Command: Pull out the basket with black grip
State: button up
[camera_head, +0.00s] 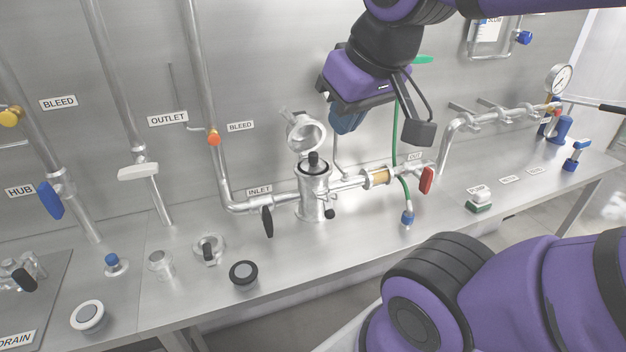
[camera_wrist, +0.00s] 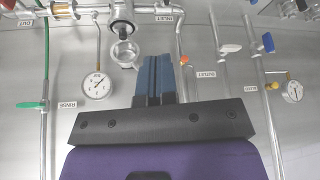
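The basket's black grip (camera_head: 313,160) stands up from the open top of an upright steel strainer housing (camera_head: 312,198); the basket body is hidden inside. The housing's round lid (camera_head: 303,133) is swung open, up and back. In the wrist view, which looks upside down, the housing (camera_wrist: 122,28) is at the top and the ring-shaped lid (camera_wrist: 125,53) is just below it. My gripper (camera_head: 345,122) is above and to the right of the grip, apart from it. In the wrist view its blue fingers (camera_wrist: 155,78) lie together with nothing visible between them.
An inlet pipe with a black handle (camera_head: 267,221) joins the housing at left; an outlet pipe with a red handle (camera_head: 426,180) runs right. A green hose (camera_head: 395,130) hangs behind my gripper. A black-rimmed round cap (camera_head: 243,273) lies on the bench's front, which has bare room.

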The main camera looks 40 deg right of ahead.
jog(key=o, duration=0.4)
jog(key=shift+c, duration=0.2)
jog(key=o, duration=0.3)
jog(key=shift+w+m, duration=0.35)
jog(key=shift+m, duration=0.05)
jog(key=o, duration=0.4)
jog(key=w+d+f+m, duration=0.1)
jog(key=w+d+m, duration=0.1)
jog(key=w+m, duration=0.5)
jog(key=shift+w+f+m+y, duration=0.3)
jog(key=shift+w+m, duration=0.1)
jog(key=shift+m, duration=0.6)
jog(key=m, duration=2.6)
send_near(313, 153)
jog(key=shift+g, duration=0.4)
jog(key=x, duration=1)
jog(key=shift+w, duration=0.25)
jog(key=shift+c, duration=0.3)
